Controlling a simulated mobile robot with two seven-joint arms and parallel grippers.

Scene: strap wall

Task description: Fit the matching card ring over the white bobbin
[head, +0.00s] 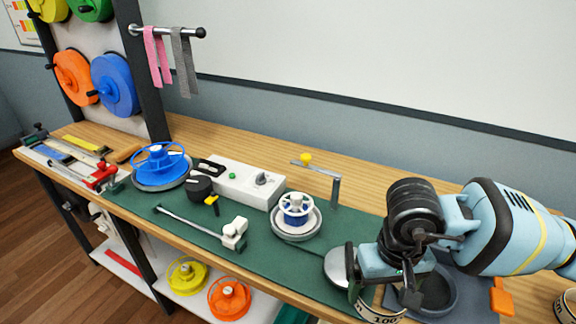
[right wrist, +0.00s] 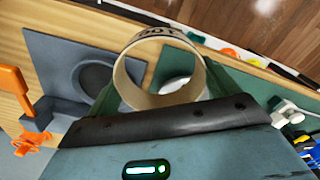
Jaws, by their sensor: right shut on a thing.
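The white bobbin (head: 296,203), with a blue winding, stands upright on a round pale base on the green mat. My right gripper (head: 386,292) is to the right of the bobbin and nearer the front edge. It is shut on a pale card ring (head: 378,315) with dark print that looks like "100". In the right wrist view the card ring (right wrist: 126,82) sits between the two fingers (right wrist: 163,88), its hollow showing. The ring is well apart from the bobbin. Another printed ring (head: 567,306) shows partly at the right edge. My left gripper is out of view.
A metal disc (head: 338,268) lies just left of my right gripper. A grey block with a round recess (right wrist: 50,55) is beside it. A thin post with an arm (head: 335,190) stands behind the bobbin. A white control box (head: 237,182) and a blue reel (head: 160,160) stand left.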

